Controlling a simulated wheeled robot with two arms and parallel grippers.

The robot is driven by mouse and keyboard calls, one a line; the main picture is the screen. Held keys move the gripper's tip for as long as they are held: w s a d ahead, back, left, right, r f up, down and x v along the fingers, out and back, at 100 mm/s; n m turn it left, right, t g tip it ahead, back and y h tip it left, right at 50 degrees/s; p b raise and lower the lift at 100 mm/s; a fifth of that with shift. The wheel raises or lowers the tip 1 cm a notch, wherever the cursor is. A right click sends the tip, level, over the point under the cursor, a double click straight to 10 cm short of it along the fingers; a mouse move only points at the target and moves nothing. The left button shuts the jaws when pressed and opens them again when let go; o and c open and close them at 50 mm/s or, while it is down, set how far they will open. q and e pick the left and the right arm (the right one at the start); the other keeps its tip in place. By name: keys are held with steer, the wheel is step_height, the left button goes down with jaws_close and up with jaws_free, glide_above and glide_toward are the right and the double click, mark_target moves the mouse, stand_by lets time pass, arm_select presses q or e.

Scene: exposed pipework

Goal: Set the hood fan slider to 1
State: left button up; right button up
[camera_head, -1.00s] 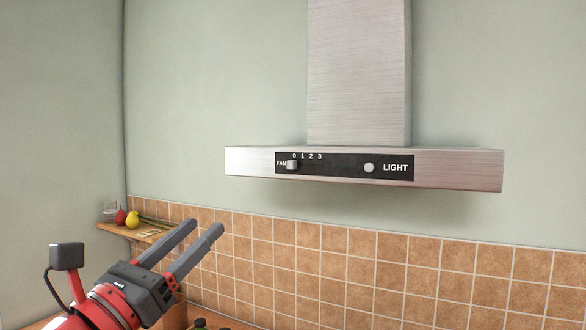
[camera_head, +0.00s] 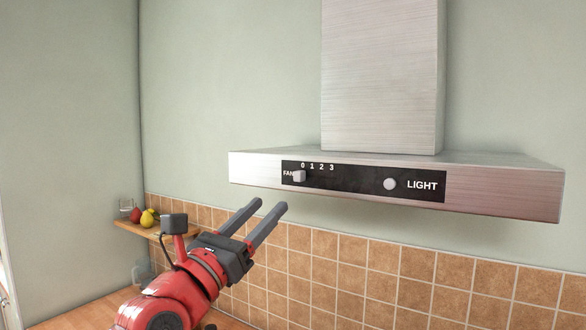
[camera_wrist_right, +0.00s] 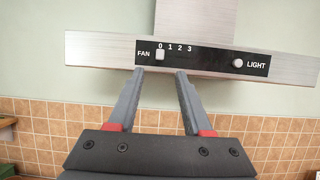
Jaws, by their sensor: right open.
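The range hood (camera_head: 500,185) is brushed metal with a black control panel (camera_head: 345,182). In the right wrist view the slider (camera_wrist_right: 160,55) also stands under 0, above the fingers. My right gripper (camera_head: 272,205) is open and empty, below the slider and apart from it. In the right wrist view its two fingertips (camera_wrist_right: 159,71) point up toward the panel. My left gripper is out of view.
A round light knob (camera_head: 390,184) sits on the same panel to the right. A wooden shelf (camera_head: 135,228) with fruit (camera_head: 147,218) and a glass is at the left. Brown tiles (camera_head: 400,265) cover the wall below the hood. Space before the panel is clear.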

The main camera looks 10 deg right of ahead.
mark_target(296, 178)
steer(key=p+x, duration=0.3)
steer(key=x, duration=0.5)
steer(key=shift+w+d+r+p, duration=0.1)
steer(key=shift+d+r+p, duration=0.1)
steer(key=shift+p, duration=0.1)
steer(key=shift+w+d, duration=0.45)
steer(key=shift+w, duration=0.05)
steer(key=shift+a, duration=0.1)
steer(key=shift+s, duration=0.1)
steer(key=shift+c, duration=0.9)
jaws_close()
